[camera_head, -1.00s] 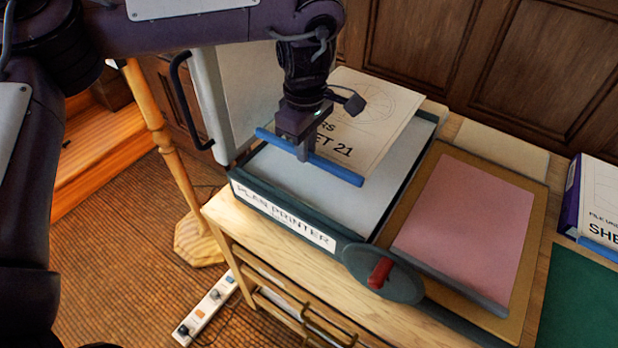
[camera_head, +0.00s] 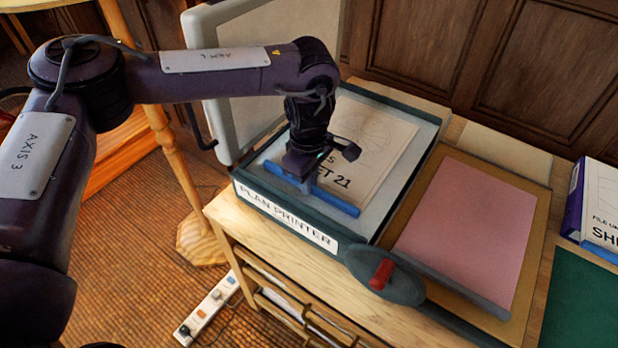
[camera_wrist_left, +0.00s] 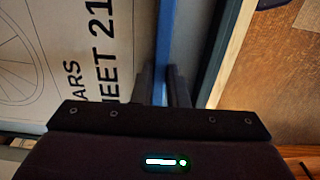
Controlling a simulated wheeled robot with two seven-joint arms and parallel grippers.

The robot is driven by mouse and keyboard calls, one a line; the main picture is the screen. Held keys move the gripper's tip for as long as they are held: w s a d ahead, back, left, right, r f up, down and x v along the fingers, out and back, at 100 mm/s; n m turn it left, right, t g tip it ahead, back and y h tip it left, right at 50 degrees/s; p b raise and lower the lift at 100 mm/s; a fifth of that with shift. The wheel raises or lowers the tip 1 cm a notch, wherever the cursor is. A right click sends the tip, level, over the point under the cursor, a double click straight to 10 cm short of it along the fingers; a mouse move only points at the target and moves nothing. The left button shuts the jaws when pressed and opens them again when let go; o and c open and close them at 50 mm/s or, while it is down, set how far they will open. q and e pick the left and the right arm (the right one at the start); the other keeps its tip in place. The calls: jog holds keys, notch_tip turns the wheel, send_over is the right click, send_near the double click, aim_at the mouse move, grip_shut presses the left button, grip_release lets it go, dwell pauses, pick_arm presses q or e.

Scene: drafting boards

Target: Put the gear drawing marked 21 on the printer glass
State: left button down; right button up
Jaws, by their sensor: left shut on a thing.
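The gear drawing marked 21 (camera_head: 372,150) is a cream sheet with a blue bar (camera_head: 338,204) along its near edge. It lies over the plan printer's pale glass (camera_head: 393,184), inside the dark frame (camera_head: 300,222). Whether the whole sheet touches the glass I cannot tell. My left gripper (camera_head: 305,178) is shut on the blue bar, close to the printer's near edge. In the left wrist view the fingers (camera_wrist_left: 170,88) straddle the bar, and "SHEET 21" (camera_wrist_left: 97,50) is partly readable. My arm hides the sheet's left part. My right gripper is not in view.
The printer's grey lid (camera_head: 215,75) stands raised at the left. A red-handled dark disc (camera_head: 383,277) is at the near right corner.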

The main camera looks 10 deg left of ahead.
pick_arm(q)
jog(key=c, duration=1.4)
grip_release()
jog(key=shift+c, duration=0.2)
notch_tip(320, 180, up, 12)
jog(key=shift+p, duration=0.3)
